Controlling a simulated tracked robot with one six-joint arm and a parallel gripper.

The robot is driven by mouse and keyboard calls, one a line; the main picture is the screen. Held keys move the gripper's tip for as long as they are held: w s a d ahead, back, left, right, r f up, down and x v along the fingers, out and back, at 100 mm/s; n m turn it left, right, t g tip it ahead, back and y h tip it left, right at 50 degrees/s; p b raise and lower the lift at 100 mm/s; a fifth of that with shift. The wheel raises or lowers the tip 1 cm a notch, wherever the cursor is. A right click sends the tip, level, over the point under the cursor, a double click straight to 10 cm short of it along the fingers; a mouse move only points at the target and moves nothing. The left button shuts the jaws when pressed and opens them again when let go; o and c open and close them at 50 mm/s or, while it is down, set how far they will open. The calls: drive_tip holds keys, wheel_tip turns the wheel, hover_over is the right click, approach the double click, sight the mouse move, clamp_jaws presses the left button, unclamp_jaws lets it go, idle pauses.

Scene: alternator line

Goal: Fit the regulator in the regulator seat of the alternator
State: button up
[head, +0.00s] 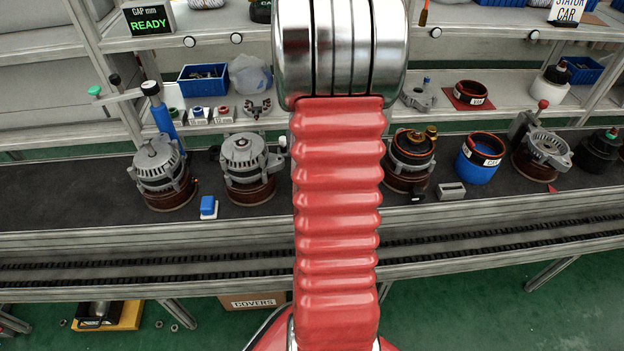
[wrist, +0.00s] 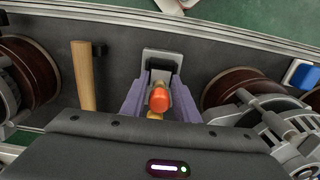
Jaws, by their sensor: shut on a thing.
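My gripper (wrist: 158,92) shows in the wrist view with its purple fingers shut on a small piece with a rounded orange-red cap (wrist: 159,99), which I take for the regulator. A grey block with a dark face (wrist: 163,61) shows just beyond the cap; I cannot tell if it is part of the held piece. An alternator with a grey housing and brown winding (wrist: 236,86) is to the right of my gripper, apart from it. It appears to be the alternator (head: 245,160) left of my arm in the head view. My arm hides my gripper there. I cannot make out the regulator seat.
Other alternators stand on the dark belt at left (head: 158,172) and right of my arm (head: 408,160). A blue-topped block (head: 208,206) and a grey block (head: 451,190) lie near the front edge. A wooden handle (wrist: 84,75) is left of my gripper. Shelves rise behind.

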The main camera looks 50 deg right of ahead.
wheel_tip(320, 180, up, 10)
idle(0.6)
idle(0.4)
